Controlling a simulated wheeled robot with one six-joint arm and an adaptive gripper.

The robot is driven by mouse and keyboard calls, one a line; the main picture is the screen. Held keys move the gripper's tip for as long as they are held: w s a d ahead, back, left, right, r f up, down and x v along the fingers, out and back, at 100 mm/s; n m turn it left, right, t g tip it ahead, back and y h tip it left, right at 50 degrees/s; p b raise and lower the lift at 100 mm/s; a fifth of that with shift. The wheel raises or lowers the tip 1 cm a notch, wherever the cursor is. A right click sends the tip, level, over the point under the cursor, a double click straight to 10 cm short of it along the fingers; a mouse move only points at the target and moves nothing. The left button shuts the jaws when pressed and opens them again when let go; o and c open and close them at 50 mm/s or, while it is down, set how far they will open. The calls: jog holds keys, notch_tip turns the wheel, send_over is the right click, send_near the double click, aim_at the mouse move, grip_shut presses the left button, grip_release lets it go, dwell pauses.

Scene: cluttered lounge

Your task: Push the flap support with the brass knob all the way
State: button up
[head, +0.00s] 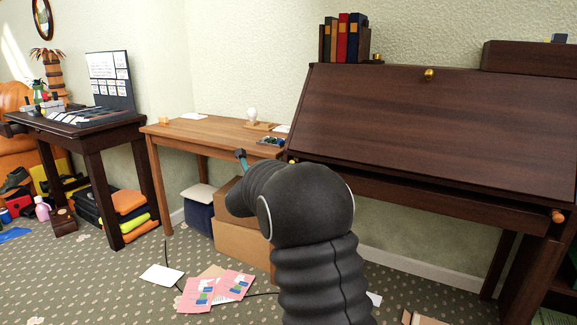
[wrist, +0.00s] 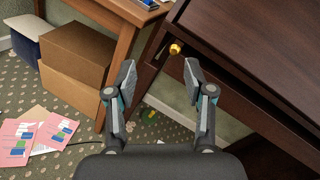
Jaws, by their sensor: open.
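A dark wooden writing desk (head: 420,135) has its sloping flap closed, with a brass knob (head: 428,74) near the flap's top edge. At the desk's front left, the flap support's brass knob shows in the wrist view (wrist: 175,48) on a dark front. In the head view my arm partly hides that corner. A copper-orange knob (head: 558,216) is at the desk's front right. My gripper (wrist: 160,75) is open and empty, its fingers spread, with the brass knob beyond them and between them in the picture. How far the support sticks out is hard to tell.
A lighter wooden table (head: 205,133) stands left of the desk, with cardboard boxes (wrist: 75,60) beneath it. Pink cards (head: 215,288) lie on the carpet. A dark side table (head: 75,125) is farther left. Books (head: 345,38) stand on the desk top.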

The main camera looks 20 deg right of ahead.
aim_at(292, 160)
jog(key=w+d+f+m+h+p, duration=0.1)
jog(key=w+d+m, duration=0.1)
jog(key=w+d, duration=0.1)
jog(key=w+d+f+m+g+h+p, duration=0.1)
jog(key=w+d, duration=0.3)
jog(key=d, duration=0.2)
jog(key=w+d+f+m+h+p, duration=0.1)
jog(key=w+d+f+m, duration=0.1)
jog(key=w+d, duration=0.2)
jog(key=shift+d+m+g, duration=0.2)
jog(key=shift+m+g, duration=0.1)
grip_shut()
jog(key=shift+a, duration=0.1)
